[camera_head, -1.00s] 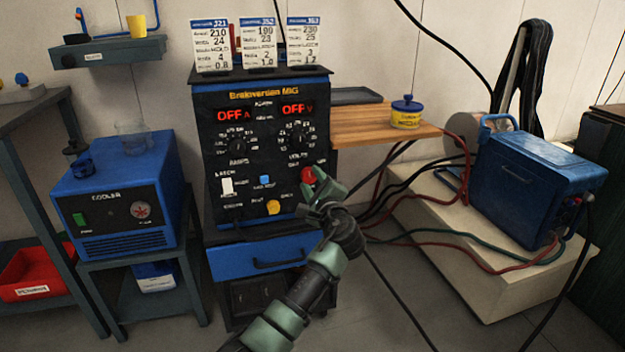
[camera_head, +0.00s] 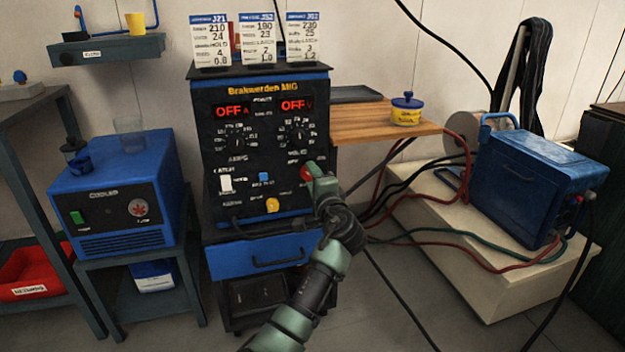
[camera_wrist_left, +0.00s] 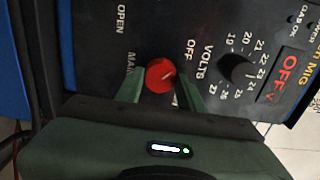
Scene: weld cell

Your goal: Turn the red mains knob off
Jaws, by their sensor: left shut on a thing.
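The red mains knob (camera_head: 306,173) sits at the lower right of the black welder panel (camera_head: 222,150), whose two displays read OFF in red. In the left wrist view the knob (camera_wrist_left: 160,75) lies between the fingers of my left gripper (camera_wrist_left: 158,92), with the words OFF and MAIN printed near it. A pale mark on the knob points toward the OFF side. In the head view my left gripper (camera_head: 314,178) is at the knob, shut on it, and covers part of it. My right gripper is not in view.
Two black dials (camera_head: 297,136) and a yellow knob (camera_head: 272,205) are on the same panel. A wooden shelf (camera_head: 365,122) with a yellow-blue tub (camera_head: 406,110) is to the right. A blue cooler (camera_head: 120,190) stands left. Cables hang right of the welder.

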